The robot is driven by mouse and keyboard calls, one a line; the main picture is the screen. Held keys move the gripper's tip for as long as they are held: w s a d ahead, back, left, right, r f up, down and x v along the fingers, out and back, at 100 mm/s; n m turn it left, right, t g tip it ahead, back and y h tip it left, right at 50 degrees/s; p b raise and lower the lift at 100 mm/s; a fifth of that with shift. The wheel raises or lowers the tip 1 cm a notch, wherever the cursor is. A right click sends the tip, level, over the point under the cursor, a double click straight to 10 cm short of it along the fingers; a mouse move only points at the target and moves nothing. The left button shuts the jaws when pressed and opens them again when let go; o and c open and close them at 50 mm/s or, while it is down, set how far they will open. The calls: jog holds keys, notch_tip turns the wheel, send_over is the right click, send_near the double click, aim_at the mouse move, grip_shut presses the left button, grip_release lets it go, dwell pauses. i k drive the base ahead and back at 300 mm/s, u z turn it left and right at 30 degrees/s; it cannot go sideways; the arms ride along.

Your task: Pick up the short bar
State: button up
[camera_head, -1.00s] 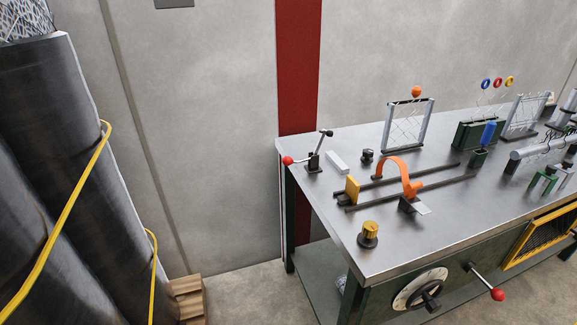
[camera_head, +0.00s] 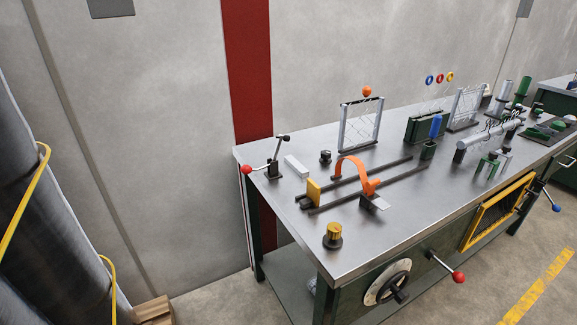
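My gripper and arm are not in view.
Two dark rails (camera_head: 395,182) with a yellow block (camera_head: 313,191) and an orange arch (camera_head: 352,163) lie in front of the bar. A yellow knob (camera_head: 333,233) stands near the front edge. Large dark rolls (camera_head: 40,215) stand at left. Floor (camera_head: 212,308) shows between.

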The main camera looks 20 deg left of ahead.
aim_at(292, 161)
jog(key=z, duration=0.05)
jog(key=i, duration=0.9)
